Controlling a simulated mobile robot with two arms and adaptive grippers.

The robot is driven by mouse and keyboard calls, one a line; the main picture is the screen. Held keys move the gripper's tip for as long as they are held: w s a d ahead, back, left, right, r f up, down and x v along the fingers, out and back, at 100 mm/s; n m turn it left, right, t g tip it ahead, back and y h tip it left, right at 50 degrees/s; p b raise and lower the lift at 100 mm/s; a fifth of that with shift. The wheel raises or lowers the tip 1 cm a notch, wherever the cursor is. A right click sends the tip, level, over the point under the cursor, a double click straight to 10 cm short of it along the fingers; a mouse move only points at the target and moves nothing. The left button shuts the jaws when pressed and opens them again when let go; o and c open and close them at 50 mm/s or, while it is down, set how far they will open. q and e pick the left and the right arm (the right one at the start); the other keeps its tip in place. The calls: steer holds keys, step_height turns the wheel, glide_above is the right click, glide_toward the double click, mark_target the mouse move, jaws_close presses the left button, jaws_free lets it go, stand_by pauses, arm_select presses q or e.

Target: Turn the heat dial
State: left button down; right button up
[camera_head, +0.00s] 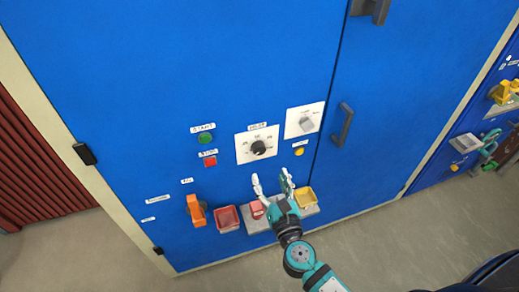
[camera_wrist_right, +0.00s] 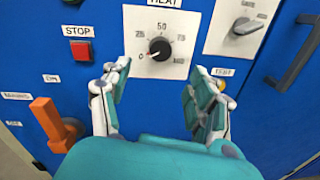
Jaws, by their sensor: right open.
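The heat dial (camera_head: 258,147) is a black round knob on a white plate on the blue cabinet front. In the right wrist view the dial (camera_wrist_right: 160,48) sits under a HEAT label, with a number scale around it. A small red mark on the knob points to the lower left, near the 0. My right gripper (camera_head: 271,178) is below the dial plate, open and empty. In the right wrist view its fingers (camera_wrist_right: 158,88) are spread wide, with the dial ahead between and above the tips, apart from them. My left gripper is not in view.
A green button (camera_head: 205,138) and a red stop button (camera_head: 210,161) are left of the dial. A grey switch (camera_head: 307,124) and a yellow button (camera_head: 299,152) are right. A door handle (camera_head: 343,124) protrudes.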

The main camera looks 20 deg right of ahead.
mark_target(260, 152)
steer(key=w+p, duration=0.1)
steer(key=w, duration=0.9)
steer(key=shift+w+d, duration=0.1)
steer(key=shift+d, duration=0.05)
steer(key=c, duration=1.2)
